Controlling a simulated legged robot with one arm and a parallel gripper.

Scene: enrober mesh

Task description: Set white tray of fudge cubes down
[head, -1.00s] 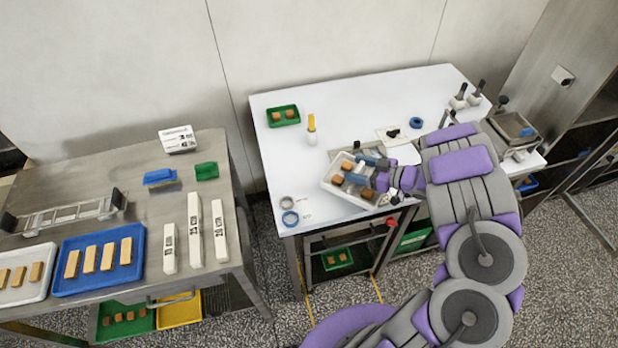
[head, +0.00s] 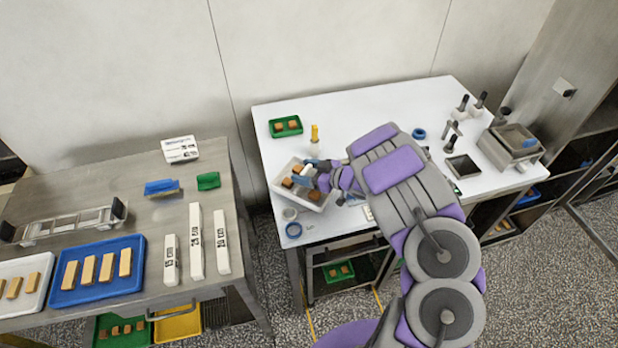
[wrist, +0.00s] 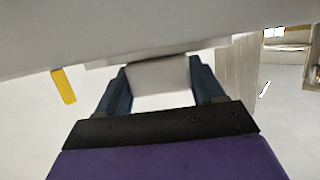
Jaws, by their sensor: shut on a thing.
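The white tray (head: 315,206) holds several brown fudge cubes (head: 299,170) and is over the left part of the white table (head: 390,111). My gripper (head: 309,175) is shut on the tray's edge. In the wrist view the blue fingers of my gripper (wrist: 162,85) stand either side of a pale piece of the white tray (wrist: 160,74), whose underside or wall fills the upper picture. I cannot tell whether the tray touches the tabletop. My arm hides part of the table's middle.
A green tray with cubes (head: 285,126) sits behind, and a yellow-topped bottle (head: 315,133) stands close to the white tray. A steel scale (head: 512,143) stands at right. The steel table (head: 110,190) at left is separate.

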